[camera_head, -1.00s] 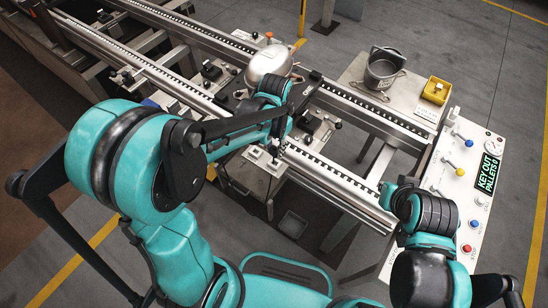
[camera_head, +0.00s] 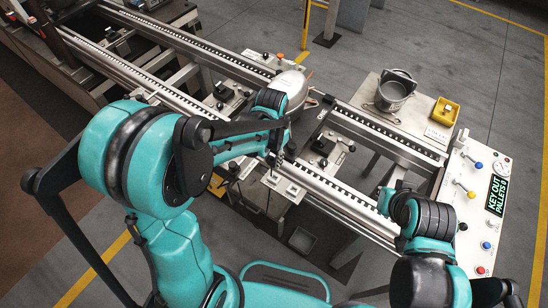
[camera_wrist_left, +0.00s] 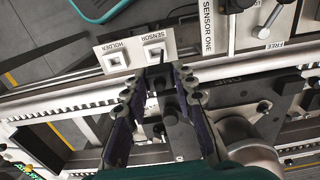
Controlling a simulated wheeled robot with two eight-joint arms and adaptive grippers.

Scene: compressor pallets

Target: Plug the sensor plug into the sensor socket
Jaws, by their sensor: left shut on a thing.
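The sensor socket (camera_wrist_left: 154,51) is a pale square with a recess, marked SENSOR, on a white plate beside the holder (camera_wrist_left: 116,61). The plate (camera_head: 284,187) also shows at the near rail in the head view. My left gripper (camera_wrist_left: 165,80) is shut on a dark part, taken as the sensor plug (camera_wrist_left: 162,55), mostly hidden between the fingers. Its thin dark end overlaps the socket's edge in the wrist view; I cannot tell whether it touches. In the head view the left gripper (camera_head: 277,158) is over the plate's far side. My right gripper is not clearly visible.
A silver compressor (camera_head: 292,86) stands behind my left wrist on the rails. A grey pot (camera_head: 392,91) and yellow bin (camera_head: 444,111) stand on a side table. The control panel (camera_head: 472,190) with levers and buttons is at the right. My right arm covers its near edge.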

